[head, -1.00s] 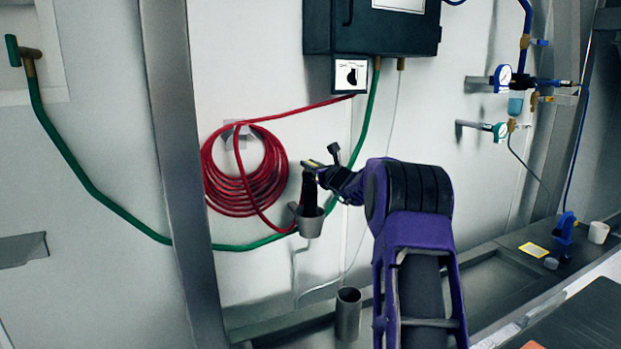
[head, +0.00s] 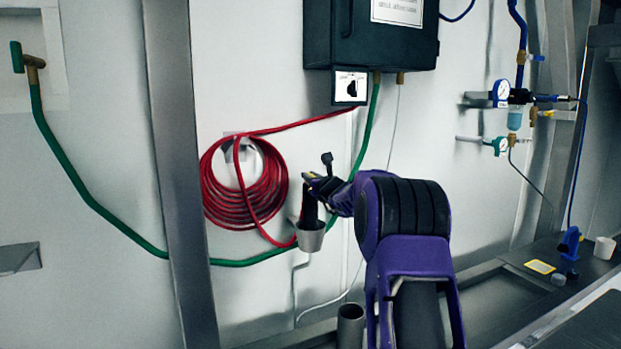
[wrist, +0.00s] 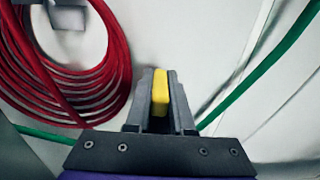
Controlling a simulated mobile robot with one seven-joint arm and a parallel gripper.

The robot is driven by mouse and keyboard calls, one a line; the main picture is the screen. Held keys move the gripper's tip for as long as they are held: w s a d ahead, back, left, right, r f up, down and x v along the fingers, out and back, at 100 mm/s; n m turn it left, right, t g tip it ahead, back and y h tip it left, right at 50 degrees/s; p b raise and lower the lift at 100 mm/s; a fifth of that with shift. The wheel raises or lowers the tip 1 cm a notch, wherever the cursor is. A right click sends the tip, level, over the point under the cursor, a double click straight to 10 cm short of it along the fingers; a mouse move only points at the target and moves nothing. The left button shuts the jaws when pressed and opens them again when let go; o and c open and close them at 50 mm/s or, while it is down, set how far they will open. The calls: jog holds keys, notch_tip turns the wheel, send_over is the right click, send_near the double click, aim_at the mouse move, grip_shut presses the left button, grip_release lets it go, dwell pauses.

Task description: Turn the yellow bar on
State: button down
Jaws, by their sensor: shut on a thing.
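The yellow bar (wrist: 160,92) shows between the two grey fingers of my gripper (wrist: 160,84) in the wrist view, and the fingers are shut on it. In the head view my gripper (head: 310,179) is above a metal cup (head: 311,238) on the wall, where a small yellow patch shows at the fingertips. A dark, reddish-black piece (head: 309,207) hangs or stands below the fingertips and reaches into the cup. I cannot tell how it joins the bar. The fingers hide part of the bar.
A coiled red hose (head: 245,190) hangs left of my gripper. A green hose (head: 90,202) runs behind the cup. A dark box (head: 370,35) with a rotary switch (head: 351,88) is above. An open metal tube (head: 350,325) stands below. Gauges (head: 502,90) are at right.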

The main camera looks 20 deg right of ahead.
jog(key=shift+r, duration=0.15)
dwell(0.4)
jog(key=c, duration=0.8)
grip_release()
jog(key=s, duration=1.7)
jog(key=shift+s+a+b, duration=0.25)
jog(key=shift+b, duration=0.1)
